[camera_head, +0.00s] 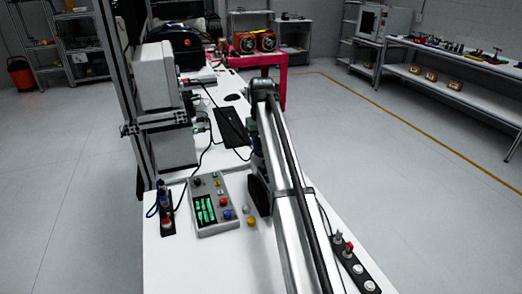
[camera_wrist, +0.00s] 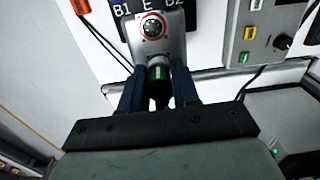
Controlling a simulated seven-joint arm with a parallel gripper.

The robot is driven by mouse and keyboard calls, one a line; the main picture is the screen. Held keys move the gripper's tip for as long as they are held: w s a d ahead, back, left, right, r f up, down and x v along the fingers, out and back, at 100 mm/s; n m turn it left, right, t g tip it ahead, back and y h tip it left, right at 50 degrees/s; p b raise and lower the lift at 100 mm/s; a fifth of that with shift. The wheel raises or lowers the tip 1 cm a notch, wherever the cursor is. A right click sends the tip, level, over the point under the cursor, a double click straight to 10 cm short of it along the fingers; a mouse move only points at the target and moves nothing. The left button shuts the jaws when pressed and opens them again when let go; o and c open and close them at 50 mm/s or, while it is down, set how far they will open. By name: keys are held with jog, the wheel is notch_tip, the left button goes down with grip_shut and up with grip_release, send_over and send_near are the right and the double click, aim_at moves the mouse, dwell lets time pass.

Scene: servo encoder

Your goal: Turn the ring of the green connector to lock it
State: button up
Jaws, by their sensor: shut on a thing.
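In the wrist view, the green connector (camera_wrist: 158,73) has a green band, a pale metal upper part and a dark body. It sits at the lower end of a grey housing (camera_wrist: 172,20) with a round red-ringed dial (camera_wrist: 152,26). My gripper (camera_wrist: 159,69) has one blue finger on each side of the connector and is shut on it. The dark body runs down between the fingers toward the palm. Which part the fingertips press on is hard to tell. In the head view, the connector and fingertips cannot be made out around my arm.
A grey control panel (camera_head: 211,205) with green displays stands on the white bench (camera_head: 180,262). A black button strip (camera_head: 355,264) lies at the right. Cables run along the left side. In the wrist view, a grey box with knobs (camera_wrist: 252,35) stands right of the housing.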

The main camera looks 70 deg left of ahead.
jog(key=m, duration=0.6)
dwell(0.4)
jog(key=o, duration=0.6)
jog(key=shift+r, duration=0.1)
jog(key=shift+r, duration=4.45)
